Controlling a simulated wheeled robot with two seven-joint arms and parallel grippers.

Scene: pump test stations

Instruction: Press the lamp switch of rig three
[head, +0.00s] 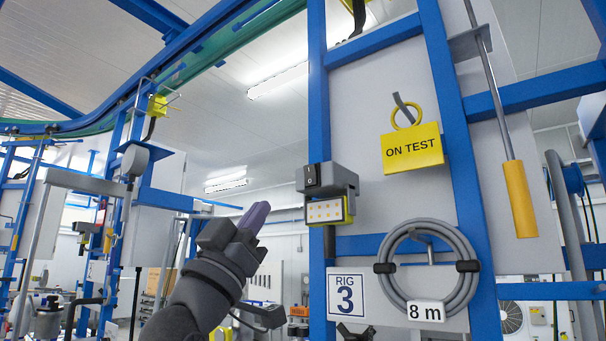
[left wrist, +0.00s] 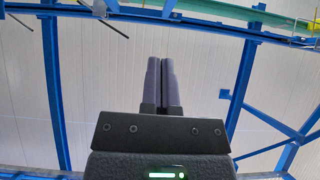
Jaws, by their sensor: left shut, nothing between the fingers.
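A sign (head: 345,296) on the rig reads "RIG 3". My left gripper (head: 256,212) is shut and empty, pointing up and right. In the picture it is to the left of and below the switch, apart from it. Its closed fingers also show in the left wrist view (left wrist: 161,82), with ceiling and blue beams behind. My right gripper is not in view.
A yellow "ON TEST" tag (head: 412,149) hangs from a hook on the rig panel. A coiled grey hose (head: 476,285) marked "8 m" hangs below it. A rod with a yellow handle (head: 520,198) hangs at the right. Open space lies around my left gripper.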

